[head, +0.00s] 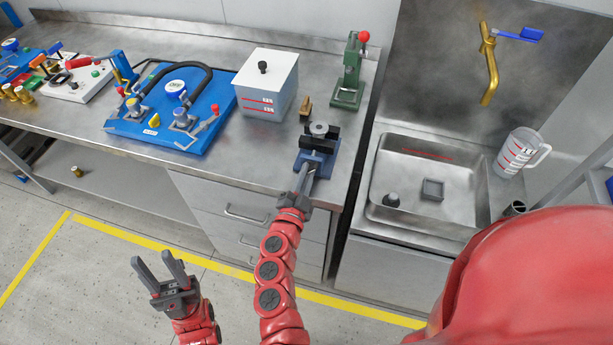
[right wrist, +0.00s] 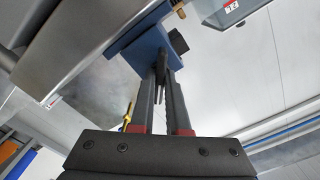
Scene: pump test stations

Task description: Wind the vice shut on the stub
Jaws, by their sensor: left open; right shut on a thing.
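The vice (head: 322,160) has a blue body and black jaws and sits at the bench's front right corner. The grey round stub (head: 319,128) stands between the jaws; I cannot tell whether both jaws touch it. My right gripper (head: 303,178) is at the front of the vice, shut on a thin dark bar that looks like the vice handle (right wrist: 161,86). The fingers largely hide the handle in the head view. In the right wrist view the blue vice body (right wrist: 142,50) is just beyond the fingertips. My left gripper (head: 163,268) is open and empty, in front of the bench.
A white lidded tank (head: 268,82) and a small brass piece (head: 306,107) stand left of and behind the vice. A green press (head: 349,75) is behind it. A blue pump board (head: 170,105) lies further left. A sink (head: 425,185) is to the right.

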